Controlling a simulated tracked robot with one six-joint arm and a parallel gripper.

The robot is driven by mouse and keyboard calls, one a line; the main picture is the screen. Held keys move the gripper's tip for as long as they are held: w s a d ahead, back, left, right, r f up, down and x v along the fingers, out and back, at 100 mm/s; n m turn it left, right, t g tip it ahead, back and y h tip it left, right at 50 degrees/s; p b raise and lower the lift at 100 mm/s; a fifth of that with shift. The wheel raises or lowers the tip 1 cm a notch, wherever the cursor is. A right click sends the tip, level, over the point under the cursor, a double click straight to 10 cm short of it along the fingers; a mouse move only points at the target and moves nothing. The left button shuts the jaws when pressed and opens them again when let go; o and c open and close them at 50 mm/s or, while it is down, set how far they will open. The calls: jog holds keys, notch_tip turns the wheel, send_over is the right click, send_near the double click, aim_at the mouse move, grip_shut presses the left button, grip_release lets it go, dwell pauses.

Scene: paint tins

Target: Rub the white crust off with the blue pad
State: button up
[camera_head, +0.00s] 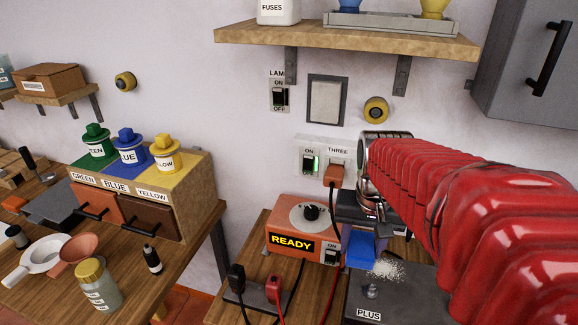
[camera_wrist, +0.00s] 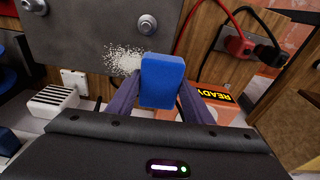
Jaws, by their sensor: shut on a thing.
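The white crust (camera_head: 385,269) is a speckled, grainy patch on a dark grey metal plate (camera_head: 410,300) labelled PLUS, beside a bolt-like terminal (camera_head: 371,290). In the wrist view the crust (camera_wrist: 124,59) lies just left of the blue pad (camera_wrist: 161,80), and the terminal (camera_wrist: 147,25) is above the pad. My gripper (camera_wrist: 160,97) is shut on the blue pad, one finger on each side. In the head view the pad (camera_head: 361,249) hangs below my gripper, near the back of the plate. Whether the pad touches the plate cannot be told.
An orange box reading READY (camera_head: 300,232) stands left of the pad. Black and red plugs (camera_head: 274,290) with cables are in front of it. A wall socket (camera_head: 325,165) is behind. A shelf (camera_head: 340,41) hangs above. A table at left holds a rack (camera_head: 150,190) with coloured tins.

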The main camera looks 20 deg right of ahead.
aim_at(362, 243)
jog(key=shift+r, duration=2.45)
